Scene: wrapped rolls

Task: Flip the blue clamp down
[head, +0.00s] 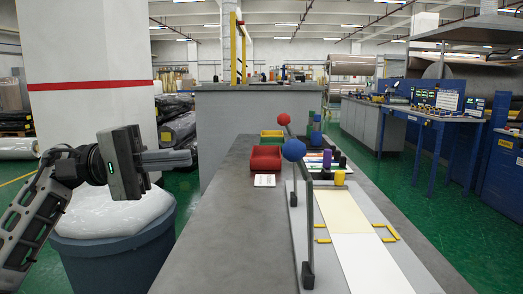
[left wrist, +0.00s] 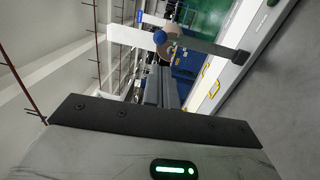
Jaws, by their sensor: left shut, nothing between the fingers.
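The blue clamp (head: 294,150) shows as a blue ball knob at the top of a dark bar standing raised at the near left side of the white work board (head: 365,260). Its blue knob also shows in the left wrist view (left wrist: 160,37), with a grey bar running right from it. My left gripper (head: 188,158) is shut and empty. It is in the air left of the table, well apart from the blue knob. My right gripper is not in view.
A red-knobbed clamp (head: 284,119) stands farther back. A yellow cylinder (head: 339,178) stands on the board.

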